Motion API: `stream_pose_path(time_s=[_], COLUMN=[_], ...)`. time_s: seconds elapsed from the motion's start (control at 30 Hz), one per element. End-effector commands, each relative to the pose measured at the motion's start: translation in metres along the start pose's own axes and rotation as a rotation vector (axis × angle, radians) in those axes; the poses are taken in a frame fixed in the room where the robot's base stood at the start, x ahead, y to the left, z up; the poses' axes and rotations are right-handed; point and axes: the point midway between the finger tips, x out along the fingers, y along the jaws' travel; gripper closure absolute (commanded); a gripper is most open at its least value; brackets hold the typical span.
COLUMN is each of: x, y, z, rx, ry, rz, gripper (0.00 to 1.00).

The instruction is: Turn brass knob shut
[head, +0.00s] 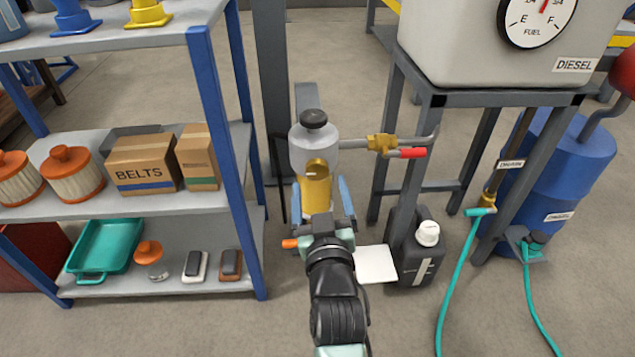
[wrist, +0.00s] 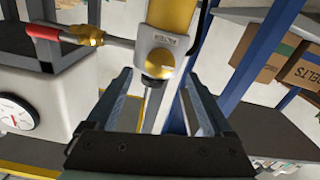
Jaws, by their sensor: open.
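The brass knob (wrist: 160,63) sits on a pale block with a small label, below the yellow cylinder in the wrist view, which looks upside down. My gripper (wrist: 156,75) is open, with one finger on each side of the knob and visible gaps to both. I cannot tell how far ahead of the fingertips the knob lies. In the head view my gripper (head: 321,187) is in front of the yellow cylinder (head: 316,192) under a grey body with a black cap (head: 314,119). The fingers stand left and right of the cylinder.
A brass valve with a red handle (head: 412,153) sticks out on the right, near the diesel tank stand (head: 397,140). A blue shelf post (head: 220,130) stands to the left. A black jug (head: 415,260) and a white square (head: 375,264) are low on the right.

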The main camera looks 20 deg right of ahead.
Motion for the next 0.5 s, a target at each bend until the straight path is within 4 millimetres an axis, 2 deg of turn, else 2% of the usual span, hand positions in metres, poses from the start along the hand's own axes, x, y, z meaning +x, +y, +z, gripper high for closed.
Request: stream_pose_path(time_s=[0.03, 0.2, 0.5], x=[0.009, 0.03, 0.044], y=[-0.001, -0.001, 0.0], z=[0.003, 0.002, 0.0], rx=[0.0, 0.0, 0.0], ry=[0.003, 0.002, 0.0], rz=[0.0, 0.0, 0.0], gripper=[0.15, 0.15, 0.15])
